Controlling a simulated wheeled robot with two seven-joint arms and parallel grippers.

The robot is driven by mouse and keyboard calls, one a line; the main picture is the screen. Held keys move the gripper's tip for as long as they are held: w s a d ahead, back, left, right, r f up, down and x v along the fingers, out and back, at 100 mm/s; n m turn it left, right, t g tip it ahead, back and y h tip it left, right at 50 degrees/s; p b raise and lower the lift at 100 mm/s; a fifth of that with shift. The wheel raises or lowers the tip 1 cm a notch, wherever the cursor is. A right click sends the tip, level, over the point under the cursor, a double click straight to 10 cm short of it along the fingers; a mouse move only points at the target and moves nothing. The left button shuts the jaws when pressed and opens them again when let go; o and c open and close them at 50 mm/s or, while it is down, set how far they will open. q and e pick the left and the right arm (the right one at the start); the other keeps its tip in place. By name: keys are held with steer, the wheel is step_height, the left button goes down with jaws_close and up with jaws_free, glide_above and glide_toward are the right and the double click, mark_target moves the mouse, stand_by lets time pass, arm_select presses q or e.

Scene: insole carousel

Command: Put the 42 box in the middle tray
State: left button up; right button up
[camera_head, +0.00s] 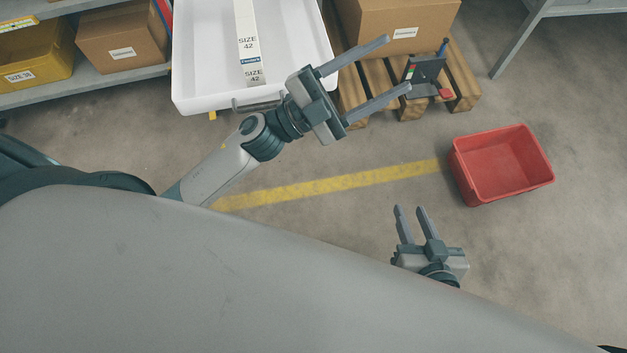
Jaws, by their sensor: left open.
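A long, narrow white box (246,22) marked SIZE 42 lies in a white tray (190,98) at the top, left of centre. Its far end is cut off by the picture's top edge. I cannot tell from this view whether this tray is the middle one. My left gripper (398,65) is open and empty, just right of the tray's near right corner, with its fingers pointing right towards the pallet. My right gripper (409,210) is low in the picture, with a gap between its fingers and nothing in it. It is apart from the tray and the box.
A wooden pallet (465,90) with a cardboard box (375,28) and a dark device (424,75) stands beyond my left gripper. A red bin (500,165) sits on the floor at right. A shelf (90,85) holds a yellow bin (40,50) and a carton (125,38).

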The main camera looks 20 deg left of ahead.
arm_select(q)
steer(key=s+a+f+n+t+y, duration=0.1)
steer(key=a+f+n+y, duration=0.3)
steer(key=f+n+y, duration=0.3)
steer(key=s+a+f+n+t+y, duration=0.2)
steer(key=a+f+n+y, duration=0.2)
steer(key=f+n+y, duration=0.3)
steer(key=s+d+f+n+g, duration=0.1)
steer(key=s+f+n+g, duration=0.2)
steer(key=s+f+g, duration=0.3)
steer(key=s+f, duration=0.4)
steer(key=shift+f+n, duration=0.2)
steer(key=shift+n, duration=0.2)
steer(key=shift+c, duration=0.6)
